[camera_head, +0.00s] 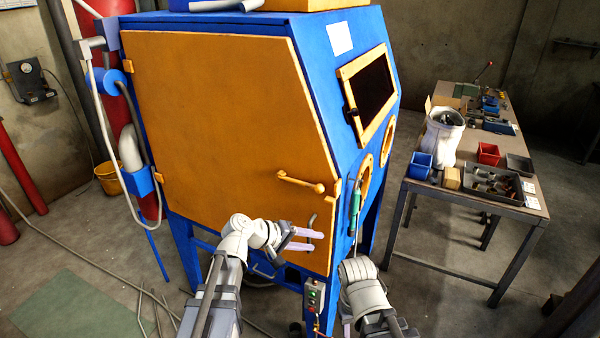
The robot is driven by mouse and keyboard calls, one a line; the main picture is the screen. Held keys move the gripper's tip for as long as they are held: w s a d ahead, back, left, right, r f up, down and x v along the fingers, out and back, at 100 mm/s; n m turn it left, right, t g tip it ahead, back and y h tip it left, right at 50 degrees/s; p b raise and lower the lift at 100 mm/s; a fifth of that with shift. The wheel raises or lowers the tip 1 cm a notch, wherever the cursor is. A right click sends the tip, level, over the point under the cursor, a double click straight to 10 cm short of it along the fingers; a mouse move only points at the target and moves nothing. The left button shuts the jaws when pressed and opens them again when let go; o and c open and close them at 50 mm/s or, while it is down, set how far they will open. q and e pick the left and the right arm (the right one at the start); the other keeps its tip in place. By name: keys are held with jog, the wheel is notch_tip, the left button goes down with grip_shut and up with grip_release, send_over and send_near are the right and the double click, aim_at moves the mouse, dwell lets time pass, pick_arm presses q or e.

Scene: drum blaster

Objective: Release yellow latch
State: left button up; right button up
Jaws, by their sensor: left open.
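The yellow latch (301,182) is a bar with a rounded end on the right side of the large yellow door (220,110) of the blue cabinet. The bar slopes slightly down to the right, near the door's edge. My left gripper (318,241) is below the latch, in front of the lower right part of the door. Its two pale fingers are apart with nothing between them, and it does not touch the latch. My right arm is at the bottom, right of the left one. Its gripper (347,328) is mostly hidden, with only a pale piece showing.
A grey curved handle (311,226) is just above the left fingers. A control box (314,294) with buttons hangs below the cabinet. A green-handled tool (354,208) hangs at the cabinet's corner. A table (420,187) with bins stands at right. Hoses lie on the left floor.

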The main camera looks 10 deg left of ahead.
aim_at(304, 185)
pick_arm(q)
jog(key=w+a+r+n+t+p, duration=0.2)
jog(key=w+a+r+n+t, duration=0.35)
jog(key=a+r, duration=0.5)
jog(key=shift+h, duration=0.4)
jog(key=shift+r+b+x, duration=0.1)
jog(key=shift+b+x, duration=0.25)
jog(key=shift+x, duration=1.85)
jog(key=shift+r+b+x, duration=0.15)
jog(key=shift+b+x, duration=0.2)
jog(key=shift+x, duration=1.8)
pick_arm(e)
jog(key=shift+r, duration=0.85)
pick_arm(q)
jog(key=shift+d, duration=0.1)
grip_shut()
